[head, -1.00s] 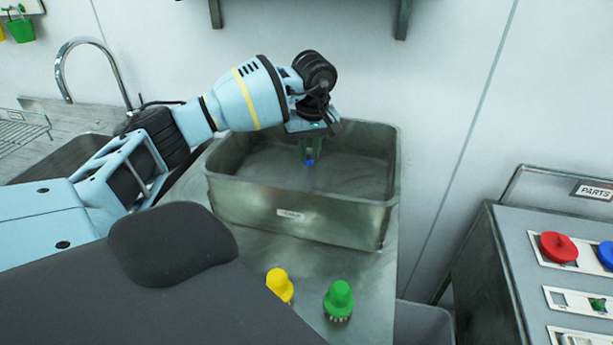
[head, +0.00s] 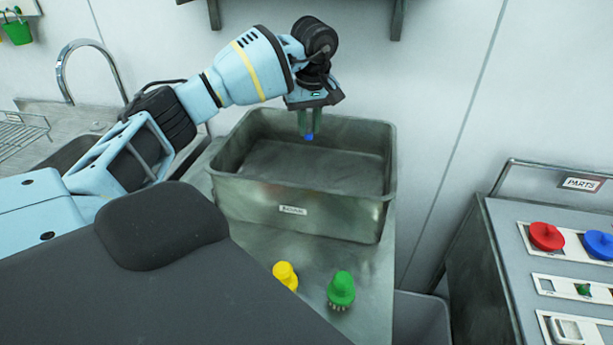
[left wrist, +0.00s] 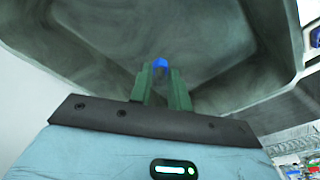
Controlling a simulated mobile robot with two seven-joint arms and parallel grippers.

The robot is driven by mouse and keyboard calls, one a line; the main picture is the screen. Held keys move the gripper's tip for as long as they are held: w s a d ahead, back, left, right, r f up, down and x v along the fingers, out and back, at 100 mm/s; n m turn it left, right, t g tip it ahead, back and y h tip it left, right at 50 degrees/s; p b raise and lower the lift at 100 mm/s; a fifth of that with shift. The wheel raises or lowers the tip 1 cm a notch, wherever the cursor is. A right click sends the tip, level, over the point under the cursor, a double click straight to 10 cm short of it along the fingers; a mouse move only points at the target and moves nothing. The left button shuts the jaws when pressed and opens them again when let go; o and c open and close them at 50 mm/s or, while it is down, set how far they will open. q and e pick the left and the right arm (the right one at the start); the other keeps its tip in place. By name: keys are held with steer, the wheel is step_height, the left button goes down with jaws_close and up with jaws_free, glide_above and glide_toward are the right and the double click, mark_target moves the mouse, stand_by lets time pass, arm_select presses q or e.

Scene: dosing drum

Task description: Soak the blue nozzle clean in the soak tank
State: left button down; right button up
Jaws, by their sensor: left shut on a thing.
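The blue nozzle (head: 309,136) is small and mostly hidden between the fingers of my left gripper (head: 308,126). It also shows as a blue tip in the left wrist view (left wrist: 160,64). My left gripper is shut on it, pointing down above the back part of the soak tank (head: 305,210). The tank is a grey metal basin with a small label on its front. In the left wrist view, the green fingers (left wrist: 160,84) hold the nozzle over the tank's interior. My right gripper is not in view.
A yellow-topped brush (head: 286,275) and a green-topped brush (head: 341,290) stand on the counter before the tank. A parts cart (head: 510,250) with red and blue round pieces is at the right. A sink tap (head: 62,62) is at the left.

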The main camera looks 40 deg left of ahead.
mark_target(309, 128)
arm_select(q)
steer(key=shift+r, duration=1.35)
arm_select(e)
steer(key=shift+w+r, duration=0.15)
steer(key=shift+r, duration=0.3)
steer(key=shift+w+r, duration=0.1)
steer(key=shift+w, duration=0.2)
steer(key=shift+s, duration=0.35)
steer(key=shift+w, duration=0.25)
arm_select(q)
steer(key=shift+r, duration=0.2)
steer(key=shift+r+p, duration=0.5)
steer(key=shift+r, duration=1.35)
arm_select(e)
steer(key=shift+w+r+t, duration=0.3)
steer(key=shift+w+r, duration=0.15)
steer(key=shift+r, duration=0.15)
